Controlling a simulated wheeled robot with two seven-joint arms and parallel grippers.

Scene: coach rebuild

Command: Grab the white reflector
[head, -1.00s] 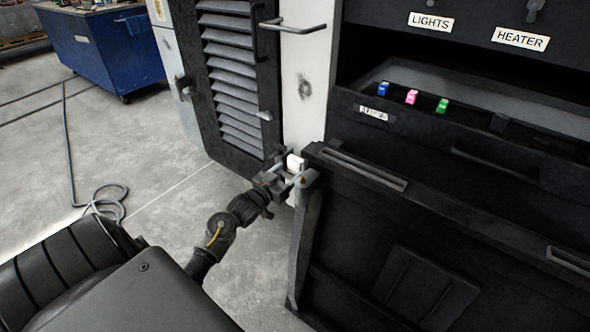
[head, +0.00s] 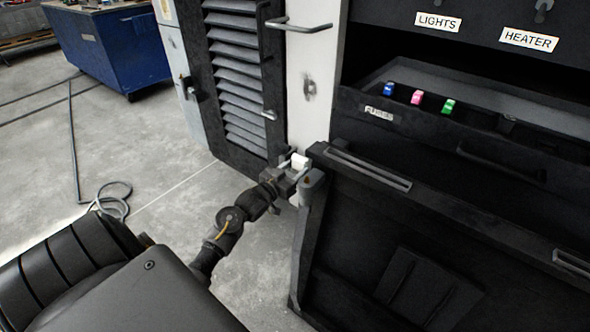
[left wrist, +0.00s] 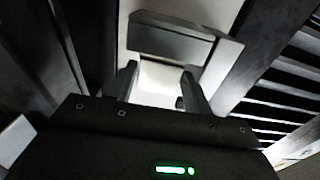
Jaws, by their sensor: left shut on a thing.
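The white reflector (head: 299,160) is a small pale block at the corner of the black cabinet, beside the louvered door. My left gripper (head: 294,171) is shut on it. In the left wrist view the two fingers (left wrist: 158,85) stand on either side of a bright white surface, with a grey block just beyond them. The fingers partly hide the reflector, and I cannot tell whether it still touches its mount. My right gripper is not in view.
A louvered dark door (head: 238,85) and a white post (head: 311,75) stand behind. The fuse tray (head: 470,130) holds blue, pink and green fuses. A blue bin (head: 115,50) stands back left. A cable loop (head: 112,197) lies on the open floor.

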